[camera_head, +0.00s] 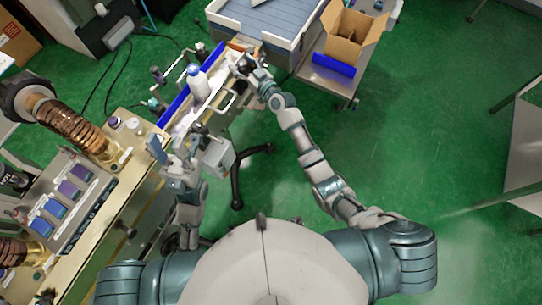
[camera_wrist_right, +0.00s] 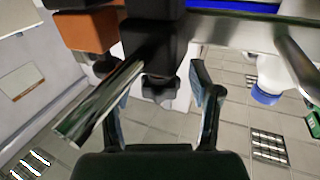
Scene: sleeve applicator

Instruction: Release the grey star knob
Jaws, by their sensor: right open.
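The grey star knob (camera_wrist_right: 160,88) shows in the right wrist view as a dark lobed knob under a black block. My right gripper (camera_wrist_right: 162,95) is open, with one finger on each side of the knob and a visible gap on both sides. In the head view my right gripper (camera_head: 248,72) is at the far end of the conveyor machine, and the knob cannot be made out there. My left gripper (camera_head: 178,160) is beside the near edge of the machine; its fingers are too small to read.
A metal bar (camera_wrist_right: 98,103) slants close beside the left finger in the right wrist view. An orange block (camera_wrist_right: 90,31) is above it. A cardboard box (camera_head: 352,35) is beyond.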

